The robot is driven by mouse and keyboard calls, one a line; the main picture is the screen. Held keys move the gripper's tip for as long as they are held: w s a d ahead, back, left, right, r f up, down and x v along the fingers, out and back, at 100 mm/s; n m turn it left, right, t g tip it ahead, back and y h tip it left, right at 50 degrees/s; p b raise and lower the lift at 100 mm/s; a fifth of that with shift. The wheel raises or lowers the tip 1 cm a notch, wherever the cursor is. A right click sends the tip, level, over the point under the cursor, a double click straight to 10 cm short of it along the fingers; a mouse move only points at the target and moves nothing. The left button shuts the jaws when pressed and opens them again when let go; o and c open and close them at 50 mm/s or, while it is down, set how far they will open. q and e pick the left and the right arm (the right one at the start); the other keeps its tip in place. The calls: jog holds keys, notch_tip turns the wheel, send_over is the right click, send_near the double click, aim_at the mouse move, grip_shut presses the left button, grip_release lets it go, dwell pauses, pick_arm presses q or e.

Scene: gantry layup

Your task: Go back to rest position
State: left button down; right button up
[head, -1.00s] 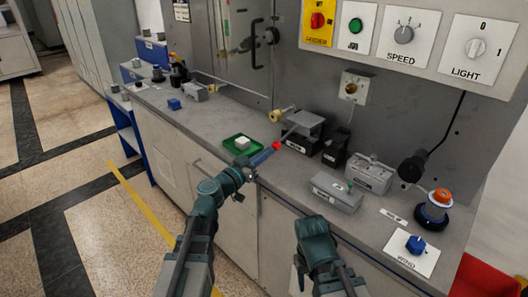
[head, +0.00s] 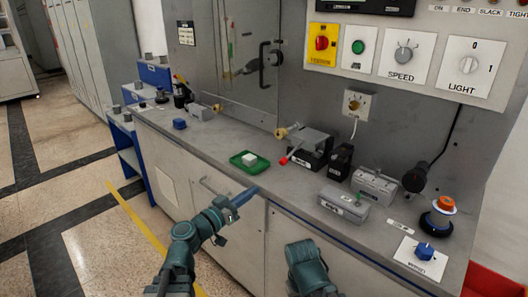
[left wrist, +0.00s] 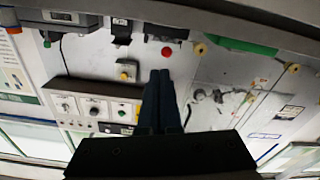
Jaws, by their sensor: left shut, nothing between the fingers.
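My left gripper (head: 247,195) is shut and empty, its blue fingers together. It hangs just in front of the bench's front edge, below the green tray and apart from the red-tipped lever (head: 283,161). In the left wrist view the closed fingers (left wrist: 160,74) point toward the bench, with the red tip (left wrist: 166,51) just beyond them and a gap between. My right arm shows as a teal link at the bottom middle of the head view; its gripper is not in view.
The grey bench (head: 225,143) runs across the view. Floor is open at left.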

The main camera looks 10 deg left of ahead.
pick_arm(q)
jog(key=s+d+f+g+y, duration=0.2)
jog(key=s+f+g, duration=0.25)
jog(key=f, duration=0.35)
jog(key=s+d+f+g+y, duration=0.1)
jog(key=s+d+f+g, duration=0.15)
jog(key=f+g, duration=0.4)
jog(key=s+a+f+n+g+y, duration=0.35)
jog(key=s+a+f+y, duration=0.4)
jog(key=a, duration=0.35)
jog(key=s+d+r+m+y+p, duration=0.1)
jog(key=s+d+r+p, duration=0.1)
jog(key=d+r+p, duration=0.3)
jog(key=s+d+r+m+y+p, duration=0.1)
jog(key=d+r+p, duration=0.5)
jog(key=r+p, duration=0.8)
jog(key=shift+s+d+r+m+p, duration=0.15)
jog(key=shift+s+m+p, duration=0.4)
jog(key=shift+s, duration=0.7)
